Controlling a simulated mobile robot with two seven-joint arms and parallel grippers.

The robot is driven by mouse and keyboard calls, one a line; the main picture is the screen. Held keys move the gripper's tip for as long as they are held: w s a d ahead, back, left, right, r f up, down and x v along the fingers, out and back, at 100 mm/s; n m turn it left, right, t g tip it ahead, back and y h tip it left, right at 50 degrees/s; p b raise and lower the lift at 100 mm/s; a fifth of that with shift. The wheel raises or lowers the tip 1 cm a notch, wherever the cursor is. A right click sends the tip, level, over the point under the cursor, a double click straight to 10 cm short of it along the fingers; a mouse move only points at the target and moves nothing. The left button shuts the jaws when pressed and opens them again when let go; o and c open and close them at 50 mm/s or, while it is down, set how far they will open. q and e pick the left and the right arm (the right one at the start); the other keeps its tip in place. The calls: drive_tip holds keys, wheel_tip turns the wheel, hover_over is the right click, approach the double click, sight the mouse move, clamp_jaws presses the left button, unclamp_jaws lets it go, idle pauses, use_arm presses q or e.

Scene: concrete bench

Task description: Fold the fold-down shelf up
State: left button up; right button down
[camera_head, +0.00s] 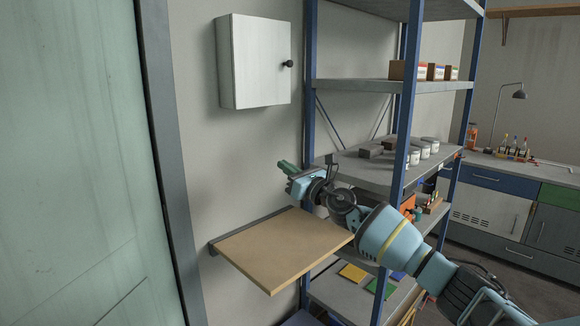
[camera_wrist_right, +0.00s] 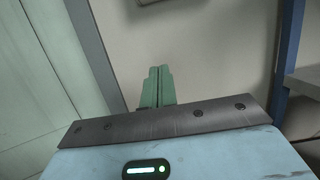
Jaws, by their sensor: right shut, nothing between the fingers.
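The fold-down shelf (camera_head: 275,248) is a light wooden board. In the head view it sticks out roughly level from the wall, with a dark strip along its wall edge. My right gripper (camera_head: 285,166) has green fingers and is above the board's far side, apart from it, pointing left towards the wall. Its fingers also show in the right wrist view (camera_wrist_right: 157,87), shut together with nothing between them. The shelf cannot be made out in the wrist view. My right arm hides a little of the board's right corner. My left gripper is not in view.
A white wall cabinet (camera_head: 254,62) with a dark knob hangs above the shelf. A blue-posted rack (camera_head: 404,110) holding boxes and tins stands close on the right. A pale green door panel (camera_head: 75,160) and its grey frame are on the left. The board's top looks bare.

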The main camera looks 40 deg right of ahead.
drive_tip(key=shift+f, duration=0.1)
idle(0.3)
drive_tip(key=s+a+f+m+g+h, duration=0.1)
drive_tip(key=s+a+f+m+h, duration=0.2)
drive_tip(key=f+m, duration=0.4)
drive_tip(key=s+a+f+m+g+h, duration=0.1)
drive_tip(key=s+a+f+m, duration=0.35)
drive_tip(key=f, duration=0.35)
drive_tip(key=s+a+f+m+g+h, duration=0.2)
drive_tip(key=a+f+m, duration=0.35)
drive_tip(key=f, duration=0.25)
drive_tip(key=s+a+f+m+g, duration=0.4)
drive_tip(key=s+f+m+g, duration=0.45)
drive_tip(key=s+f, duration=0.65)
drive_tip(key=s+a+f+m+g+y, duration=0.1)
drive_tip(key=s+a+m+g, duration=0.2)
drive_tip(key=s, duration=0.7)
drive_tip(key=s+a+f+m+g+y, duration=0.1)
drive_tip(key=s+a+m+g+y, duration=0.2)
drive_tip(key=s, duration=0.6)
drive_tip(key=s+a+f+m+g, duration=0.15)
drive_tip(key=s+a+m, duration=0.25)
drive_tip(key=s, duration=0.6)
drive_tip(key=w+a+f+t+y, duration=0.2)
drive_tip(key=w+f+t, duration=0.4)
drive_tip(key=f, duration=0.3)
drive_tip(key=shift+w+a+f+t, duration=0.3)
drive_tip(key=shift+a+f+t, duration=0.1)
drive_tip(key=shift+t, duration=0.5)
